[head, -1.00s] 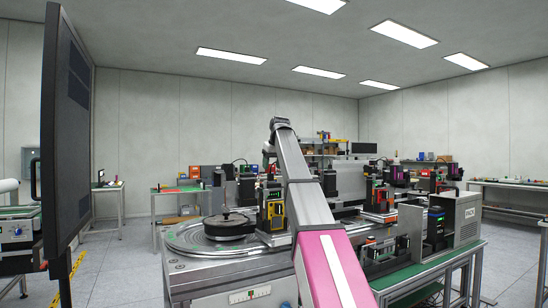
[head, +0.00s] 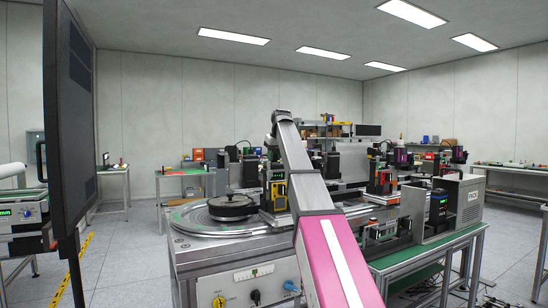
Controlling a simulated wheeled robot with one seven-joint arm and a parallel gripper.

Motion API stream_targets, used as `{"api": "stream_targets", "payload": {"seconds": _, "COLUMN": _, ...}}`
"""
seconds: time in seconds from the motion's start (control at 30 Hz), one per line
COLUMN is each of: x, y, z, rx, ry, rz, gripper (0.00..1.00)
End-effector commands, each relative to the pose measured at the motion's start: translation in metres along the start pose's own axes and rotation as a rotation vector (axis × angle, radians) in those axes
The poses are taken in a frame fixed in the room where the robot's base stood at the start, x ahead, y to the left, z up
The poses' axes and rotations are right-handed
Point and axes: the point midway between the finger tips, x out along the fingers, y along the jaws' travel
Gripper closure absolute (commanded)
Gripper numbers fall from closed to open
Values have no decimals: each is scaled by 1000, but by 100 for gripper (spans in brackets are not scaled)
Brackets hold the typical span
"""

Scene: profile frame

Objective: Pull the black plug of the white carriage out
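I cannot pick out a white carriage in the head view. On the front of the grey machine (head: 190,262) sits a white panel (head: 253,272). Below it are a yellow knob-like part (head: 219,301), a black one (head: 255,297) and a blue one (head: 291,286). I cannot tell whether the black part is a plug. A long grey and pink beam, seemingly my arm, rises through the middle of the view and hides part of the machine. No gripper fingers show.
A dark upright panel (head: 68,125) stands close on the left. A round turntable (head: 230,207) is on the machine top, with several coloured modules behind it. A green-topped bench (head: 425,257) with a grey box (head: 466,207) is on the right. Open floor (head: 120,265) shows at the left.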

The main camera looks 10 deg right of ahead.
Motion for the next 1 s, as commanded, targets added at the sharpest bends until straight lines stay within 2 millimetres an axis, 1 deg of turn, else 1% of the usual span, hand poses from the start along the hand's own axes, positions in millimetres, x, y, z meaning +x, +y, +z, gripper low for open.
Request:
{"api": "stream_targets", "payload": {"seconds": 0.27, "x": -3, "y": 0, "z": -1, "rx": 0, "ry": 1, "rz": 0, "gripper": 96}}
{"api": "stream_targets", "payload": {"seconds": 1.0, "x": -19, "y": 0, "z": -8, "rx": 0, "ry": 0, "rz": 0, "gripper": 96}}
